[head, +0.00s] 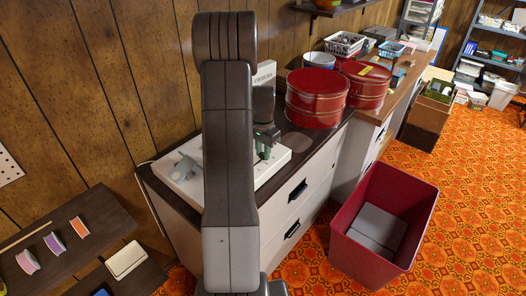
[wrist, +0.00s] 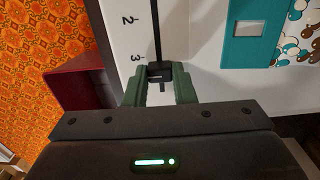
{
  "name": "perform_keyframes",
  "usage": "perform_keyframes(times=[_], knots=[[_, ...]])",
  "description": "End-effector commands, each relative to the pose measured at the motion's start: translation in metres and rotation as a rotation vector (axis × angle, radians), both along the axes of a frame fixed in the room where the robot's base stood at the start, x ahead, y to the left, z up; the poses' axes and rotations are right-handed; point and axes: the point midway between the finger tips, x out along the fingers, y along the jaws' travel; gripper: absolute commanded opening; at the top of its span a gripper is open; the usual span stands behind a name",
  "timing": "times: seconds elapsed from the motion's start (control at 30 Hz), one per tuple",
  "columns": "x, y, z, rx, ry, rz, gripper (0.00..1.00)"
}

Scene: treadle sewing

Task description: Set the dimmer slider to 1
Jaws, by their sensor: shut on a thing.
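The dimmer slider's dark knob (wrist: 160,70) sits at the lower end of a straight black slot (wrist: 157,30) in a white panel (wrist: 195,50). The knob is close to the printed 3 (wrist: 135,57); the 2 (wrist: 126,20) is farther up the slot, and no 1 shows in the wrist view. My gripper (wrist: 160,88) has its green fingers on both sides of the knob, shut on it. In the head view my gripper (head: 265,143) is at the white board (head: 270,170) on the cabinet top, partly hidden by my arm; the knob cannot be made out there.
A teal plate with a pale rectangle (wrist: 247,29) and a dotted patterned surface (wrist: 300,38) lie right of the slot. In the head view, red round tins (head: 316,98) stand behind my gripper. A red bin (head: 345,248) stands on the floor to the right.

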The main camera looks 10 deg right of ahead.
Motion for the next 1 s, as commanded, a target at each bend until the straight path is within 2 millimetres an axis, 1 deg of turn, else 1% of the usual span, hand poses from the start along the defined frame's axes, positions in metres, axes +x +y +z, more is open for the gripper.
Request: perform_keyframes(times=[0.07, 0.17, 0.4, 0.5, 0.63, 0.87, 0.9, 0.97, 1.0], knots=[[-0.002, 0.003, 0.0, 0.0, 0.0, 0.001, 0.0], [-0.011, 0.016, -0.001, 0.0, 0.0, 0.004, 0.0], [-0.046, 0.061, -0.001, 0.001, 0.001, 0.005, 0.0], [-0.055, 0.072, -0.001, 0.001, -0.001, 0.003, 0.0], [-0.06, 0.078, 0.0, 0.001, -0.001, 0.001, 0.0], [-0.061, 0.078, 0.0, 0.003, 0.003, -0.001, 0.0], [-0.061, 0.078, 0.0, 0.003, 0.003, -0.001, 0.25], [-0.061, 0.078, 0.0, 0.003, 0.003, -0.001, 0.37], [-0.061, 0.078, 0.0, 0.002, 0.003, 0.0, 0.45]])
